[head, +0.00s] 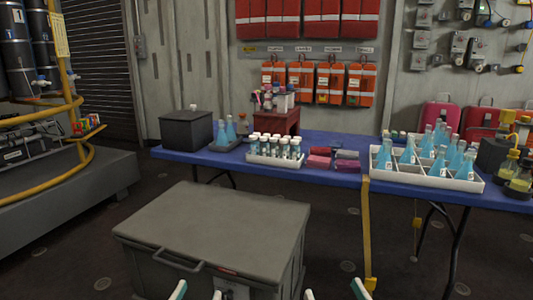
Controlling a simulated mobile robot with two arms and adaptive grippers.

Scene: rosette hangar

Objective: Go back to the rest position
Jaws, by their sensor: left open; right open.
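Only the fingertips of my two grippers show, at the bottom edge of the head view. My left gripper (198,292) is open, its two pale green-tipped fingers apart in front of the grey case. My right gripper (334,291) is open, with its fingers apart to the right of the case. Nothing shows between the fingers of either gripper. The rest of both arms is out of view.
A large grey case (215,225) stands close in front. Behind it, a blue table (335,172) holds a black box (187,130), a white vial rack (272,161), and a white divided tray (428,179) of blue flasks. A yellow-railed platform (75,185) stands left.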

